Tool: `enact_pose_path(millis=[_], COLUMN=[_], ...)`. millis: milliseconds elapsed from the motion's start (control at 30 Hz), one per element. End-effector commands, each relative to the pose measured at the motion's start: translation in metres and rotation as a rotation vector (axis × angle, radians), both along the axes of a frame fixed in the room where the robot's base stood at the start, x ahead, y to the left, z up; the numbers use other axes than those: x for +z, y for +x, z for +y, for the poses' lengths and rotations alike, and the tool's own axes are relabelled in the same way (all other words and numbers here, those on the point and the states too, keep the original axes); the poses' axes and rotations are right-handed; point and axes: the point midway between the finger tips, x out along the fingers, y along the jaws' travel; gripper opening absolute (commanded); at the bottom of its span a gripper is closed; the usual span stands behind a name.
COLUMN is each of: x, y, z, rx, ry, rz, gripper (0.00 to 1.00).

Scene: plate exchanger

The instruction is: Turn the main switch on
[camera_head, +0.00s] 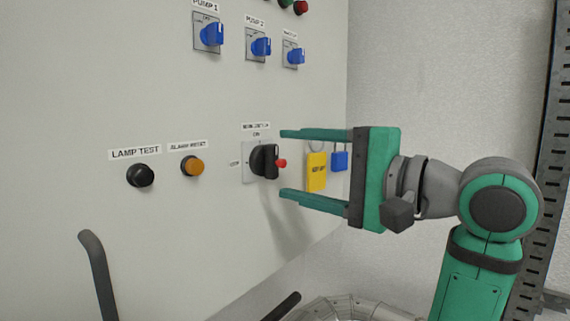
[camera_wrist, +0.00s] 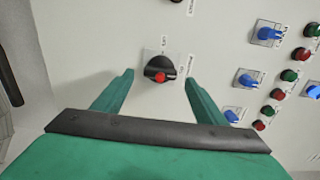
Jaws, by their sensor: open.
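In the wrist view the switch (camera_wrist: 160,69) lies between and just beyond my fingertips. My gripper (camera_head: 283,163) is open, one finger above and one below the switch's height in the head view. It also shows in the wrist view (camera_wrist: 160,75). No contact with the knob is visible. A yellow tag (camera_head: 316,172) and a blue padlock (camera_head: 339,161) appear between my fingers in the head view.
A black lamp test button (camera_head: 141,175) and an orange alarm reset button (camera_head: 192,166) are left of the switch. Blue rotary switches (camera_head: 209,34) are above. A dark handle (camera_head: 97,270) stands at lower left. A perforated metal post (camera_head: 546,150) is at right.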

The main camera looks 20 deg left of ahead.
Motion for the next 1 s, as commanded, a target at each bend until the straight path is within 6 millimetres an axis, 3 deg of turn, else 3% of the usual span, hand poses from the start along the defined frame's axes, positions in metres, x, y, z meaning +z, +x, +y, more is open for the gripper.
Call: enact_pose_path(millis=[200, 400, 867, 1000], x=[0.000, 0.000, -0.001, -0.013], y=[-0.014, -0.023, -0.025, -0.013], z=[-0.041, -0.064, -0.071, -0.072], rx=[-0.002, -0.001, 0.000, -0.016], ry=[0.001, 0.001, 0.000, 0.024], rz=[-0.001, 0.000, 0.001, 0.005], gripper=[0.66, 0.66, 0.66, 0.66])
